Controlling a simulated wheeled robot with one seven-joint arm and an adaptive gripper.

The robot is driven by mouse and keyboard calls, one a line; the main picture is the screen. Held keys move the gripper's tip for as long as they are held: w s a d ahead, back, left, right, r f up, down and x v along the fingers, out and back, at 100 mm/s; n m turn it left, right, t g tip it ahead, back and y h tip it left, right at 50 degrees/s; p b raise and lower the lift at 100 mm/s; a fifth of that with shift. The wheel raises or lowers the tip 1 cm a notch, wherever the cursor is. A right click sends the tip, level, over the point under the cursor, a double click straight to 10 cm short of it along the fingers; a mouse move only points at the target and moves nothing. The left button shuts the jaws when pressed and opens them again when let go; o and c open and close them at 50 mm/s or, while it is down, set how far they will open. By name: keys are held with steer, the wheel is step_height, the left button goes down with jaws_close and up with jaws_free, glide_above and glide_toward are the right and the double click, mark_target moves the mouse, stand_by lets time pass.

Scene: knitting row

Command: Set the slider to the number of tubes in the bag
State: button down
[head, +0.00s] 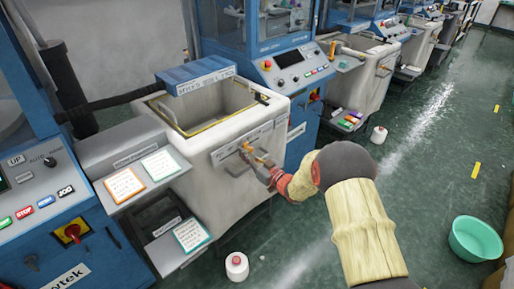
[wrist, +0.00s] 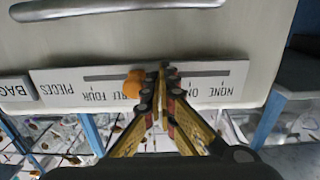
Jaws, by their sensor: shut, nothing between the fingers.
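The slider's orange knob (wrist: 133,83) sits on a dark horizontal slot in a pale label plate (wrist: 45,84), upside down in the wrist view. It is right of FOUR, near a word partly covered by my fingers; ONE and NONE are farther right. My gripper (wrist: 161,68) is shut and empty, its tips at the slot just right of the knob. Whether they touch the knob is unclear. In the head view the knob (head: 248,147) is on the front of a pale bin (head: 240,180). No tubes can be made out in the bin.
A blue plate (head: 195,76) lies across the bin's back rim. Cards (head: 160,165) lie on grey shelves at the left.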

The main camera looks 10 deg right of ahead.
steer(key=shift+w+d, duration=0.5)
steer(key=shift+d, duration=0.25)
steer(key=shift+a, duration=0.1)
steer(key=shift+s+a, duration=0.35)
steer(key=shift+a, duration=0.1)
steer(key=p+v, duration=0.1)
steer(key=v, duration=0.7)
stand_by(0.3)
